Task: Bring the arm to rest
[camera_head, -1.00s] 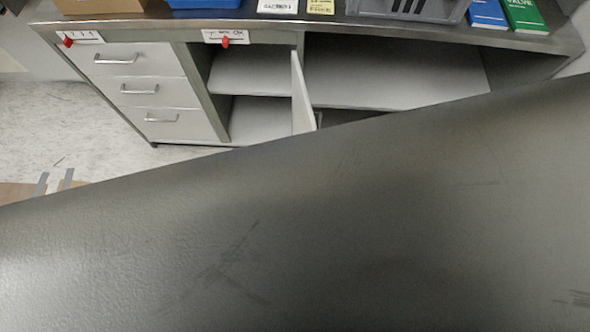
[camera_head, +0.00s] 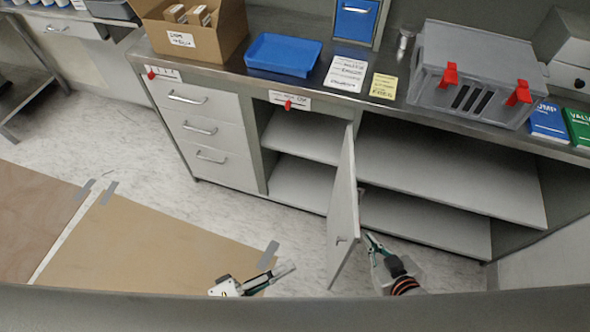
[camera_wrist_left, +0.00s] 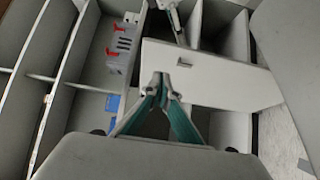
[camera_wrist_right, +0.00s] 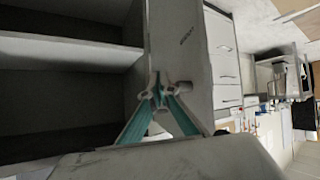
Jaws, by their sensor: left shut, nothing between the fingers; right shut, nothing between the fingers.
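My left gripper (camera_head: 284,270) shows low in the head view, above the floor to the left of the open cabinet door. It is shut and empty, and its closed fingertips (camera_wrist_left: 163,80) show in the left wrist view. My right gripper (camera_head: 371,238) is to the right of the door, in front of the open cabinet bay. It is shut and empty, with its fingertips (camera_wrist_right: 160,85) against the view of the door and bay in the right wrist view. I cannot tell whether either gripper touches the door.
The light cabinet door (camera_head: 343,205) stands open between the grippers. Shelves (camera_head: 430,175) show behind it, with drawers (camera_head: 205,130) to the left. A blue tray (camera_head: 283,53), a cardboard box (camera_head: 190,35) and a grey crate (camera_head: 470,75) stand on top. A dark edge (camera_head: 290,310) crosses the bottom.

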